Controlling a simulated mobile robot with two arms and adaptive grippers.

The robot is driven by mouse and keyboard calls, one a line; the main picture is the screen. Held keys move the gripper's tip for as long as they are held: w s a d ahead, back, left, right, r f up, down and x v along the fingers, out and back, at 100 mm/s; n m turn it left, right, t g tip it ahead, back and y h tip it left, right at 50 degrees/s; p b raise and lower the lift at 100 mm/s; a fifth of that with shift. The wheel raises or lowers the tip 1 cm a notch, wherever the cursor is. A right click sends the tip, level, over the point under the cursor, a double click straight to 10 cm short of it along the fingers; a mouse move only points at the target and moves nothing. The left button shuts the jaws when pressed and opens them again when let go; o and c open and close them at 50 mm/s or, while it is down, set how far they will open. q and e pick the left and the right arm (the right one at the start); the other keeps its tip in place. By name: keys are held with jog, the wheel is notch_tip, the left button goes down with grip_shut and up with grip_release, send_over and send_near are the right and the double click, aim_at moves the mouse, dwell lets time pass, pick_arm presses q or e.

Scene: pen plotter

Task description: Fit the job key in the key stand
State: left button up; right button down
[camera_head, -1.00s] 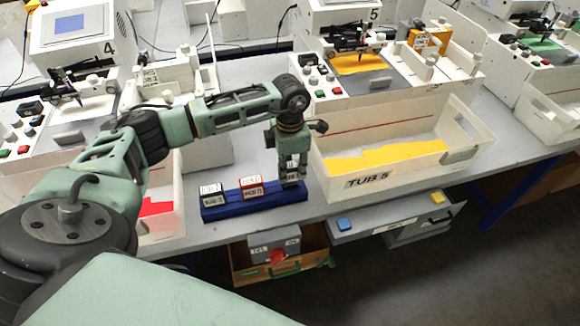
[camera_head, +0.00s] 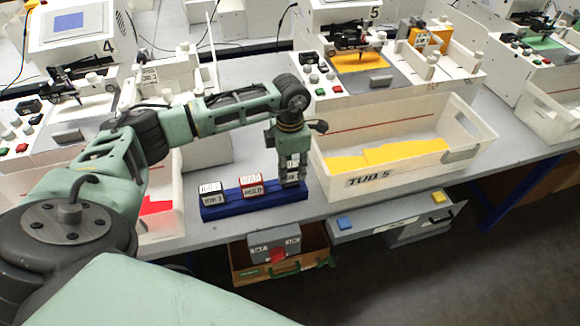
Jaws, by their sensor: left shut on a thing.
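My left gripper (camera_head: 291,182) points down over the right end of the stand, shut on a small pale labelled block, seemingly the job key (camera_head: 292,177). The fingers hide most of the block. It is low at the stand's right place; I cannot tell whether it is seated. My right gripper is not in view.
Tub 5 (camera_head: 360,180), holding yellow sheets, stands close to the right of my left gripper. Plotter 5 (camera_head: 325,88) stands behind it. An open drawer (camera_head: 385,228) with blue and yellow pieces and a brown box (camera_head: 248,270) are below the bench edge.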

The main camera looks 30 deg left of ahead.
pick_arm(q)
jog(key=shift+f+b, duration=1.05)
jog(key=shift+f, duration=0.3)
jog(key=o, duration=1.2)
jog(key=shift+c, duration=0.2)
notch_tip(320, 180, up, 12)
jog(key=shift+r, duration=0.1)
